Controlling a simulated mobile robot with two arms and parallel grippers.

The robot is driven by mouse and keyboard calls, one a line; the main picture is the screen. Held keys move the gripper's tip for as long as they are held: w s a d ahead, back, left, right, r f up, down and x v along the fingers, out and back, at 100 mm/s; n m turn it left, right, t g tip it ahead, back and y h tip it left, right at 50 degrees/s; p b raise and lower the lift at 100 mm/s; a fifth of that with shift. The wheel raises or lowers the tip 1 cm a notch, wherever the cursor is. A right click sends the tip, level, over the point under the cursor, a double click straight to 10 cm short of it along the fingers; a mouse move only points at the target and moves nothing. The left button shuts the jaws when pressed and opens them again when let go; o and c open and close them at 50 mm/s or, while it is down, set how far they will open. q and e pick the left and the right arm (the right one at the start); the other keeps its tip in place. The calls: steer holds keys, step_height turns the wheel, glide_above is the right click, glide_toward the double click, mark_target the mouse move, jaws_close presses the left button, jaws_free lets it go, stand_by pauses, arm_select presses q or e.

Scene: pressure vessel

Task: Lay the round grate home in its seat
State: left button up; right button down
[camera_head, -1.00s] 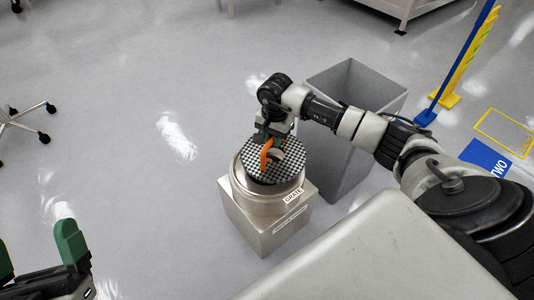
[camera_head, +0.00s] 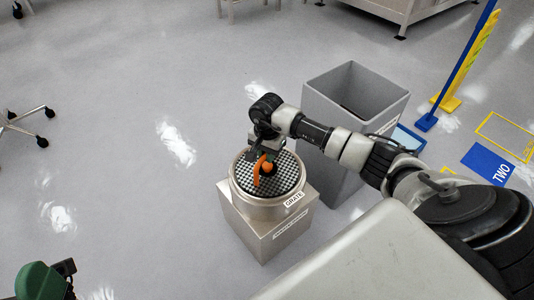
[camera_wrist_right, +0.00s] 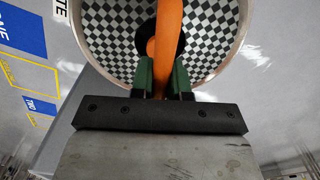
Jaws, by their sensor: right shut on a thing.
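The round grate (camera_head: 287,183) is a black-and-white checkered disc with an orange handle (camera_head: 258,174). It lies about level inside the rim of the metal vessel (camera_head: 270,209), labelled GRATE. In the right wrist view the checkered grate (camera_wrist_right: 205,40) shows within the vessel's bright rim (camera_wrist_right: 243,25). Whether it rests fully on the seat below is hidden. My right gripper (camera_head: 262,153) is above the grate, its green fingers (camera_wrist_right: 162,80) shut on the orange handle (camera_wrist_right: 168,45). Part of my left gripper (camera_head: 45,282) shows at the lower left, away from the vessel; its opening is unclear.
The vessel stands on a square metal pedestal (camera_head: 270,238). A tall grey open bin (camera_head: 338,140) stands close behind it to the right. A blue and yellow post (camera_head: 455,65) stands farther right. The floor left of the vessel is clear, with a wheeled stand (camera_head: 25,122) at the far left.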

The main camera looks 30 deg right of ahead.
steer(key=shift+f, duration=0.1)
steer(key=c, duration=1.1)
jaws_free()
